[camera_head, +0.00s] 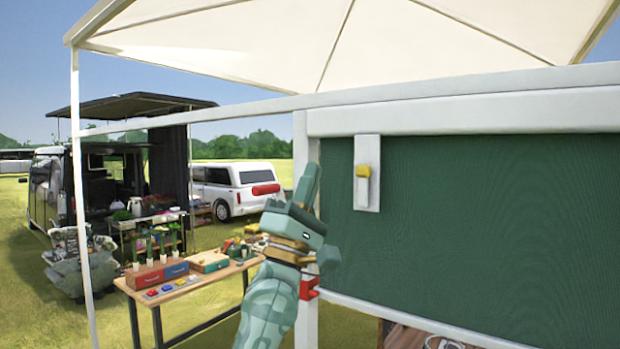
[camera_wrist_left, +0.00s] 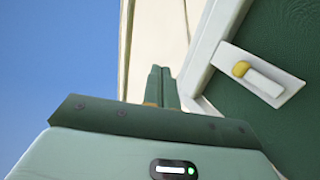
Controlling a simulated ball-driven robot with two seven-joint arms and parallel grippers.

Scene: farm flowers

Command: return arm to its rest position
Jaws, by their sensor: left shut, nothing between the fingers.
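My left gripper (camera_head: 308,184) is raised in front of the white post at the left edge of the green panel. Its fingers point up, are shut and hold nothing. In the left wrist view the closed fingers (camera_wrist_left: 161,88) stand beside the pale frame. A white plate with a yellow-tipped latch (camera_head: 362,171) is fixed on the green panel, to the right of the gripper and apart from it. The latch also shows in the left wrist view (camera_wrist_left: 242,69). My right gripper is not in view.
The green panel (camera_head: 480,220) in its white frame fills the right side. A wooden table (camera_head: 190,285) with boxes and small plants stands at the lower left, behind my left arm. A canopy (camera_head: 250,45) hangs overhead. A dark van (camera_head: 45,185) and a white car (camera_head: 235,187) stand farther back.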

